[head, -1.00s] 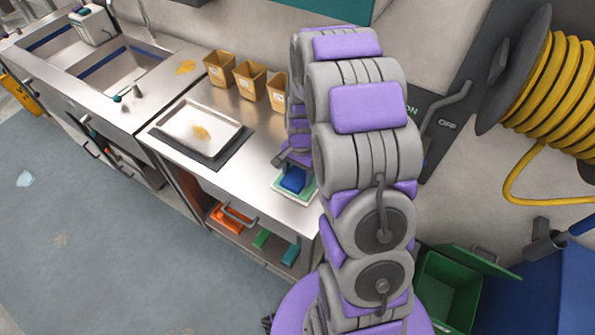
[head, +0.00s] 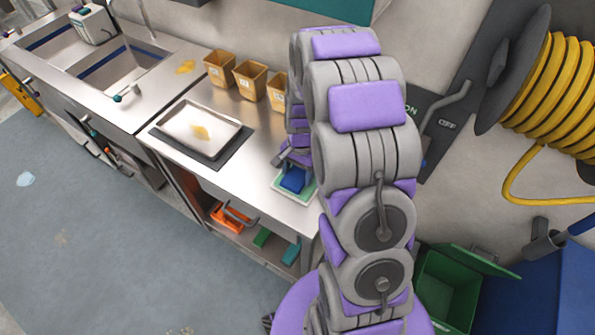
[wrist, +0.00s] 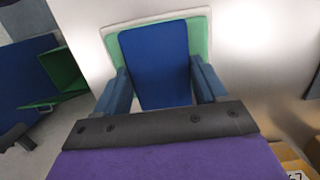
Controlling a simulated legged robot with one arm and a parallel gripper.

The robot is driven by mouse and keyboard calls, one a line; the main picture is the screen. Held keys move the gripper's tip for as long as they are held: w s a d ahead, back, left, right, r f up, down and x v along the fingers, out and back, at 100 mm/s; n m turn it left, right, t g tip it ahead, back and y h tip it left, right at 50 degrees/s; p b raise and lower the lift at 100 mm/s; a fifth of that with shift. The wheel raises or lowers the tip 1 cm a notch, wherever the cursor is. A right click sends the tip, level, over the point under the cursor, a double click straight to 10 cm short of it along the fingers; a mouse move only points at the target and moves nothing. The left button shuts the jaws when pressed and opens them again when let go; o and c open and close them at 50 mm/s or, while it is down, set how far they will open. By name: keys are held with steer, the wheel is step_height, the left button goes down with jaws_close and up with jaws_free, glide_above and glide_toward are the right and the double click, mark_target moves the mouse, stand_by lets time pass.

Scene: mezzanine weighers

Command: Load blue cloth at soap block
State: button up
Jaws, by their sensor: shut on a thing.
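The blue cloth (wrist: 157,62) is a flat folded blue piece between the fingers of my gripper (wrist: 160,90) in the wrist view. My gripper is shut on it, with one finger at each side. In the head view the blue cloth (head: 292,180) shows at the end of my arm, over a small white tray with a green inside (head: 307,192). That tray also shows behind the cloth in the wrist view (wrist: 200,35). I cannot tell whether the cloth touches the tray. A small yellow block (head: 201,132), perhaps the soap block, lies on a white tray (head: 222,112) on the counter.
Several tan bins (head: 219,68) stand along the back of the steel counter (head: 262,150). A sink (head: 120,68) is at the left. Below are a shelf with an orange item (head: 226,219) and a green bin (head: 448,290) at right.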

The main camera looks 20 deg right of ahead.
mark_target(298, 174)
steer(key=shift+r+p, duration=1.4)
steer(key=shift+r, duration=2.05)
